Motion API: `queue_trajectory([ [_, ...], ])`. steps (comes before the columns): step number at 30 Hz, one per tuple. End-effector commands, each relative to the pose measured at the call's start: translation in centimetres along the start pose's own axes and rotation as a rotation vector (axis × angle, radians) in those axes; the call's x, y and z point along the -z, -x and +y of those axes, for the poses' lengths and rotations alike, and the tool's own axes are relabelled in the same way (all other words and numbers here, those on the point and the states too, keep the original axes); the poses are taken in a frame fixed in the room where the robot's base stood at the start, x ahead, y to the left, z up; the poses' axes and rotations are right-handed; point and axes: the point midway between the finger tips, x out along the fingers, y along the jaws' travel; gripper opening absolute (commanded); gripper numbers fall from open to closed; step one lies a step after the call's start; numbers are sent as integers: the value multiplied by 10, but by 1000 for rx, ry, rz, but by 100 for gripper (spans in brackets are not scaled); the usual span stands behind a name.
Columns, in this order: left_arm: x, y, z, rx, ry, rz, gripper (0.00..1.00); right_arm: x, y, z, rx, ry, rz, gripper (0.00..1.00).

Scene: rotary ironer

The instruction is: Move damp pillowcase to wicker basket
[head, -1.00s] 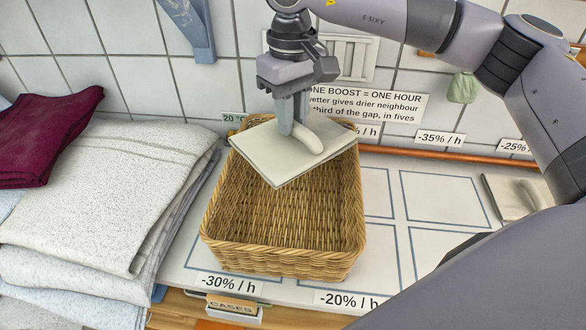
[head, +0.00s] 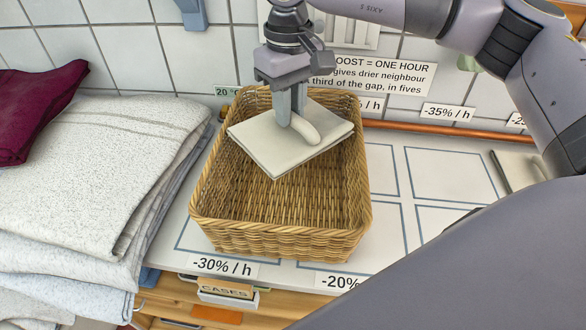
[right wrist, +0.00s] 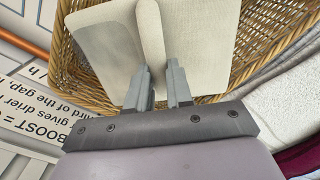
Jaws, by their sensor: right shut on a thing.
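The pillowcase (head: 270,143) is a cream, flat folded square with a raised ridge on top. My right gripper (head: 292,118) points down and is shut on that ridge. The pillowcase is over the back half of the wicker basket (head: 280,240), tilted a little. In the right wrist view the pillowcase (right wrist: 202,50) spreads out under the two fingers (right wrist: 160,85), with the basket weave (right wrist: 262,40) around it. I cannot tell whether it touches the basket floor. The basket looks otherwise empty. My left gripper is not in view.
Stacked folded linens (head: 90,180) with a maroon cloth (head: 40,108) stand left of the basket. Outlined, labelled squares (head: 450,175) lie to the right, and another cream folded cloth (head: 518,168) lies at far right. A copper pipe (head: 450,130) runs along the tiled wall.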

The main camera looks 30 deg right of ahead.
Motion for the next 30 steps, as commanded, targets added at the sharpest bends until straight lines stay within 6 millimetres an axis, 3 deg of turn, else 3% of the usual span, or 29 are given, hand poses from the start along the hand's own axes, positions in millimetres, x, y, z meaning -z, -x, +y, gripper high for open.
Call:
queue_trajectory([
  [7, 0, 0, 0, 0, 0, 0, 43, 0, 0, 0, 0, 0, 1, 0],
  [8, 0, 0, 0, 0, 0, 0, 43, 0, 0, 0, 0, 0, 1, 30],
  [10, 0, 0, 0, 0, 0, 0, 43, 0, 0, 0, 0, 0, 1, 50],
  [20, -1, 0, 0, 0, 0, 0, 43, 0, 2, 0, 0, -1, 1, 50],
  [30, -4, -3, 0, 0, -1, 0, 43, 0, 52, 0, 1, 0, 3, 50],
])
